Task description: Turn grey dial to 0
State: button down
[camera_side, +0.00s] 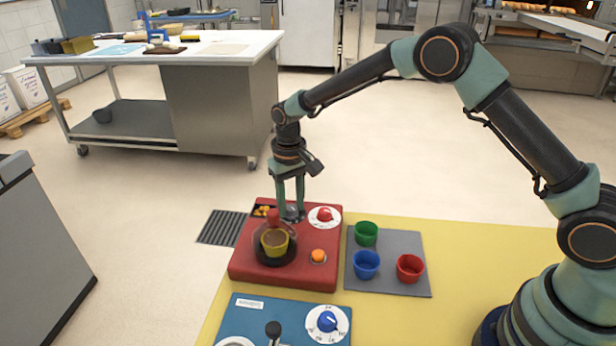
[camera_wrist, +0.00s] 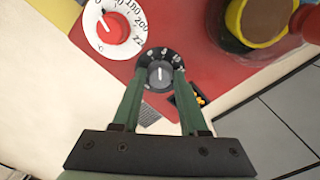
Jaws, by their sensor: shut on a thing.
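The grey dial (camera_wrist: 160,75) sits on a black numbered disc at the edge of the red box (camera_wrist: 190,30). Its white pointer mark points roughly up in the wrist view; the small numbers around it are hard to read. My gripper (camera_wrist: 159,72) reaches down over the dial, one finger on each side, shut on it. In the side view my gripper (camera_side: 290,208) points straight down at the back of the red box (camera_side: 255,268), and its fingers mostly hide the grey dial (camera_side: 294,216).
Beside it is a red dial (camera_side: 324,214) on a white numbered disc. Green, blue and red cups stand on a grey mat (camera_side: 391,286). A blue panel (camera_side: 247,318) lies in front.

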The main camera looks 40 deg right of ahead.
aim_at(292, 207)
jog(key=n, duration=0.4)
jog(key=shift+r+n, duration=0.1)
jog(key=shift+n, duration=0.3)
dwell(0.4)
jog(key=shift+c, duration=2.2)
grip_release()
notch_tip(292, 207, up, 12)
jog(key=shift+d+r, duration=0.1)
